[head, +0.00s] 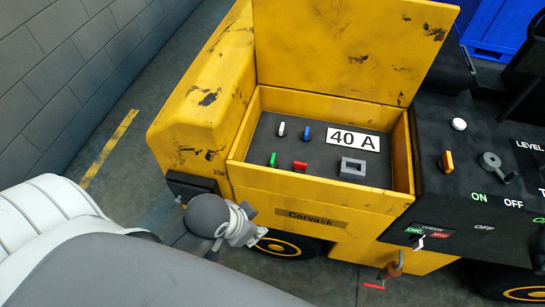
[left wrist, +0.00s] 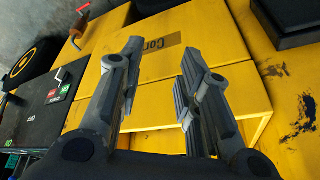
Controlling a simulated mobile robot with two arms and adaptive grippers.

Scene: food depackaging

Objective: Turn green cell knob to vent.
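The green cell knob (head: 272,159) sits on the dark panel inside the open yellow compartment (head: 320,184), at its front left. A white knob (head: 281,129), a blue knob (head: 305,133) and a red knob (head: 299,166) share this panel. My left gripper (head: 251,224) is outside the compartment, low in front of its yellow front wall and apart from the green knob. In the left wrist view, its two fingers (left wrist: 160,62) are spread with nothing between them, facing the yellow body. The knobs do not show there. My right gripper is not in view.
The raised yellow lid (head: 350,45) stands behind the compartment. A "40 A" label (head: 354,140) and a grey square part (head: 352,167) lie right of the knobs. A black control panel (head: 470,180) with an orange knob (head: 446,161) is farther right. Above the compartment is free room.

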